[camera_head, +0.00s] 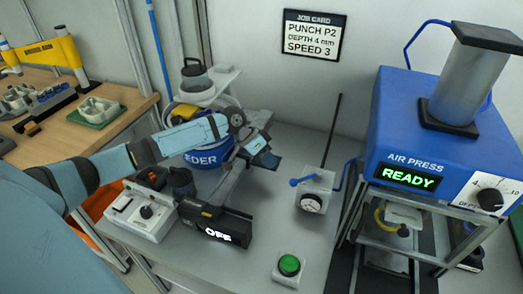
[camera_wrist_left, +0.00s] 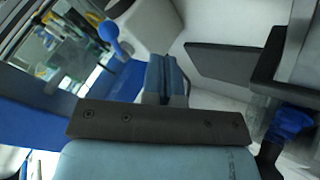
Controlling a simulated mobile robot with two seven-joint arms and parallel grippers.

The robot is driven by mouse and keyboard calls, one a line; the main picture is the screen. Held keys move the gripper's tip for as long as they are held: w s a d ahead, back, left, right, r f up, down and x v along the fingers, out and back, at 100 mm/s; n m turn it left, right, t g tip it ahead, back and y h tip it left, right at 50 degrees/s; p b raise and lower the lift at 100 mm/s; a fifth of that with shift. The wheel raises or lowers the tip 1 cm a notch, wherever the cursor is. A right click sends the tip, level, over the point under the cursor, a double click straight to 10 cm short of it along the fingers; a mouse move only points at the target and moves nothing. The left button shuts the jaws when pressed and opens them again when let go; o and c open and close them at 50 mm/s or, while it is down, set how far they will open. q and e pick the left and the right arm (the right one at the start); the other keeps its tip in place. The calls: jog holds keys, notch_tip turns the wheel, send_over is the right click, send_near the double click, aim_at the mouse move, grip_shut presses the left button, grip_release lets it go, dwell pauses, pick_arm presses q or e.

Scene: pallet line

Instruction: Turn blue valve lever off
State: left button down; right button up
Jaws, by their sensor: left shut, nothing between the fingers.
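The blue valve lever (camera_head: 303,179) sits on top of a small pale valve block (camera_head: 321,187) with a round gauge on its front. In the head view the lever points left, with its ball end past the block's left edge. In the left wrist view the lever (camera_wrist_left: 113,40) shows at upper left, beside the pale block (camera_wrist_left: 145,22). My left gripper (camera_head: 268,158) is left of and beyond the lever, apart from it. In the wrist view its blue fingers (camera_wrist_left: 166,80) are together, with nothing between them. My right gripper is not in view.
The blue air press (camera_head: 409,130), reading READY, stands to the right. A black rod (camera_head: 332,130) rises behind the valve. A blue feeder bowl (camera_head: 208,158) is under my left arm. A display reading OFF (camera_head: 221,233) and a green button (camera_head: 289,265) are in front.

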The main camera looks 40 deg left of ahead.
aim_at(306, 178)
pick_arm(q)
jog(key=d+f+p, duration=0.1)
jog(key=d+f, duration=0.1)
jog(key=d, duration=0.4)
jog(key=shift+s, duration=0.3)
jog(key=shift+p, duration=0.35)
